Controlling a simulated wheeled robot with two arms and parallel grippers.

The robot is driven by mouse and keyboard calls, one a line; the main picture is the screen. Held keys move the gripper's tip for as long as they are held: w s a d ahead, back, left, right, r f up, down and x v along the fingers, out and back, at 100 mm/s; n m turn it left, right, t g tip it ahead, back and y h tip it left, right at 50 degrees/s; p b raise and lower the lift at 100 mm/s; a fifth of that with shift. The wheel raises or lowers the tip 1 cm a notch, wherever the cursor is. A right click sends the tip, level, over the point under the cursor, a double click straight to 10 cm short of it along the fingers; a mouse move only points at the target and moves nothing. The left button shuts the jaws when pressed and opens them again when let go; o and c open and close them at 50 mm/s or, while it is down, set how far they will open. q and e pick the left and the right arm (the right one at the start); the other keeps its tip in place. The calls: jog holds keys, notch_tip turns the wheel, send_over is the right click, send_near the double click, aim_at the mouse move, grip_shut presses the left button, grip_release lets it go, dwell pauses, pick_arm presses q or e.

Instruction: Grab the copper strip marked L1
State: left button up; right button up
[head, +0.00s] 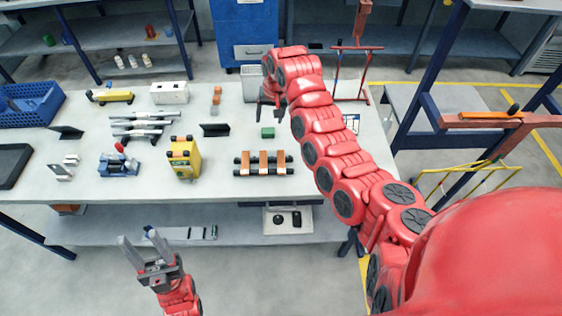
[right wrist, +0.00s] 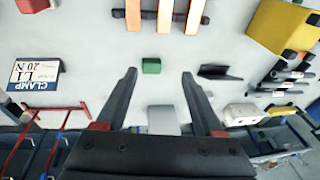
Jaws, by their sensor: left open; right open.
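Three copper strips lie side by side across a black rack (head: 244,172) on the table: a left one (head: 240,162), a middle one (head: 263,162) and a right one (head: 282,162). They also show at the top of the right wrist view, where one is the leftmost strip (right wrist: 133,14). No L1 mark is readable on any strip. A sign reading "CLAMP L1 20N" (right wrist: 36,76) stands on the table. My right gripper (head: 270,108) is open and empty, behind the rack. My left gripper (head: 136,240) is open and empty, in front of the table.
A small green block (head: 268,132) lies between the right gripper and the rack. A yellow device (head: 183,157) stands left of the rack. A dark angled plate (head: 215,130) is behind it. A red stand (head: 356,75) rises at the table's back right.

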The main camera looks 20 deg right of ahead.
jog(key=s+d+r+g, duration=0.2)
jog(key=s, duration=0.2)
jog(key=h, duration=0.1)
send_near(281, 161)
jog(key=f+b, duration=0.1)
jog(key=b, duration=0.1)
jog(key=f+b, duration=0.1)
jog(key=b, duration=0.2)
jog(key=shift+w+d+f+g, duration=0.1)
jog(key=shift+w+f+g, duration=0.2)
jog(key=shift+w+f, duration=0.1)
notch_tip(281, 161, down, 4)
jog(key=shift+s+r+p, duration=0.1)
jog(key=shift+s+p, duration=0.05)
jog(key=shift+p, duration=1.1)
jog(key=shift+f, duration=0.7)
jog(key=shift+c, duration=0.2)
grip_shut()
